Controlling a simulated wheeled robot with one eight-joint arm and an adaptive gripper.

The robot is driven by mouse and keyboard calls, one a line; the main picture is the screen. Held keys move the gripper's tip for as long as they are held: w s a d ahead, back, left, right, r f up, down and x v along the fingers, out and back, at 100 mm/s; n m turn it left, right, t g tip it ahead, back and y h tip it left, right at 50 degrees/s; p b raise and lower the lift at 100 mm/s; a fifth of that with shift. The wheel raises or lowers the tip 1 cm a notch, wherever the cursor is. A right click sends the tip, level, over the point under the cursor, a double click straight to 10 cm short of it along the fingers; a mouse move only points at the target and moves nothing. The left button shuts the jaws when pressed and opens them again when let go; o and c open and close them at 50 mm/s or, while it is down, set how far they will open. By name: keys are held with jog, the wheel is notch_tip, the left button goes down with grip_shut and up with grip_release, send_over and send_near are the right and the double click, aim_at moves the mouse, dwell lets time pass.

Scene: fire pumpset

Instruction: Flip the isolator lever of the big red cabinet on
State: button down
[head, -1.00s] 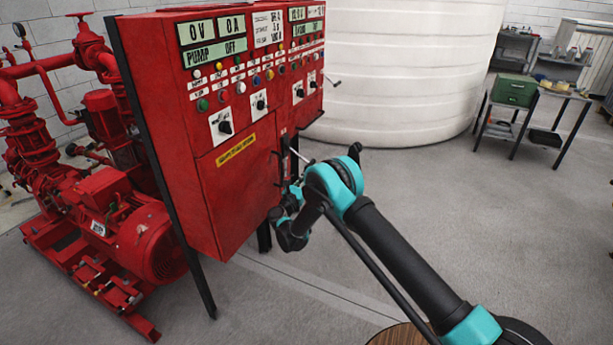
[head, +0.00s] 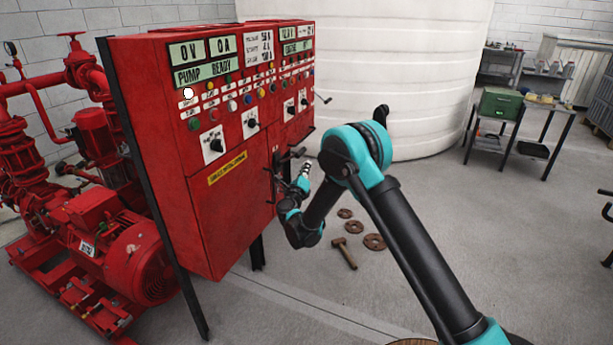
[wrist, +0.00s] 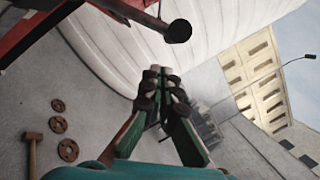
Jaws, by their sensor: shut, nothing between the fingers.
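The big red cabinet (head: 220,190) stands left of my arm, its front facing right. Its display reads PUMP READY, and a white lamp at its left is bright. A dark lever (head: 297,153) sticks out from the cabinet front beside my gripper (head: 305,170); gripper and arm partly hide that area. In the wrist view a dark round-ended lever (wrist: 178,31) reaches out from a red part, above and apart from my fingertips (wrist: 156,73). My gripper is shut and empty, close to the cabinet front.
Red pump machinery (head: 110,230) stands left of the cabinet. A large white tank (head: 390,60) is behind. A hammer (head: 345,253) and several brown discs (head: 374,242) lie on the floor. A table with a green box (head: 500,103) is at the right.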

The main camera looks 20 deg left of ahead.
jog(key=shift+a+r+n, duration=0.3)
jog(key=shift+r+n, duration=0.1)
jog(key=shift+r, duration=0.4)
jog(key=shift+a+r+n, duration=0.25)
jog(key=shift+r+n, duration=0.15)
jog(key=shift+r, duration=0.4)
jog(key=shift+a+r, duration=0.1)
